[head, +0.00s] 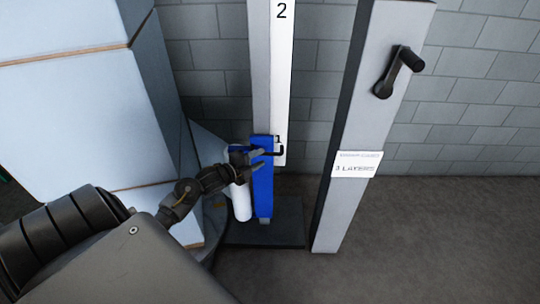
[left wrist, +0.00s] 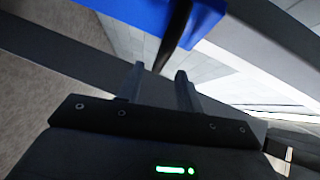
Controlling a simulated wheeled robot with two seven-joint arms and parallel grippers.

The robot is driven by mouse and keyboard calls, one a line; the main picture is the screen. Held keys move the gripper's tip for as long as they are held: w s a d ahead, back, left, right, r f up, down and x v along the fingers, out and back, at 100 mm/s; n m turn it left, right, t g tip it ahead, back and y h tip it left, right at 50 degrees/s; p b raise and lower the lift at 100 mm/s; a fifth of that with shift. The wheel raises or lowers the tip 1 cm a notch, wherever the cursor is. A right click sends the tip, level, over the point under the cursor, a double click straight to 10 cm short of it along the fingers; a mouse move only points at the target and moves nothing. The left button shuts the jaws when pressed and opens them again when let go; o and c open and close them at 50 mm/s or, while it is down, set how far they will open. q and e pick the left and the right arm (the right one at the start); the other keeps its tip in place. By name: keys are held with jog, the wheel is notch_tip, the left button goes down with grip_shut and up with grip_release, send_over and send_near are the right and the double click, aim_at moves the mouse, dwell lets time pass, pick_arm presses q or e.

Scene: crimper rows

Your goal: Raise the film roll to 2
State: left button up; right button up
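The white film roll (head: 241,197) stands upright, low beside the blue carriage (head: 263,185) on the mast (head: 260,70). A black handle (head: 277,151) sticks out of the carriage top, level with the 1 on the white scale strip (head: 281,80); the 2 is near the picture's top. My left gripper (head: 257,160) is at the carriage, close to the handle. In the left wrist view its fingers (left wrist: 160,80) are apart, with the black handle (left wrist: 175,35) reaching down between their tips from the blue carriage (left wrist: 150,12). Contact cannot be told. My right gripper is out of view.
A tall wrapped pallet load (head: 80,100) stands at the left. A grey post (head: 375,120) with a crank (head: 398,72) and a "3 LAYERS" sign (head: 357,164) stands at the right. The mast has a dark base plate (head: 280,225). Floor at lower right is clear.

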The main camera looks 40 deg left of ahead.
aim_at(269, 154)
pick_arm(q)
jog(key=shift+w+d+f, duration=0.15)
jog(key=shift+w, duration=0.7)
jog(key=shift+w+d+f, duration=0.1)
jog(key=shift+w+f, duration=0.05)
jog(key=shift+w, duration=0.75)
jog(key=shift+w+d+f, duration=0.15)
jog(key=shift+w, duration=0.7)
grip_shut()
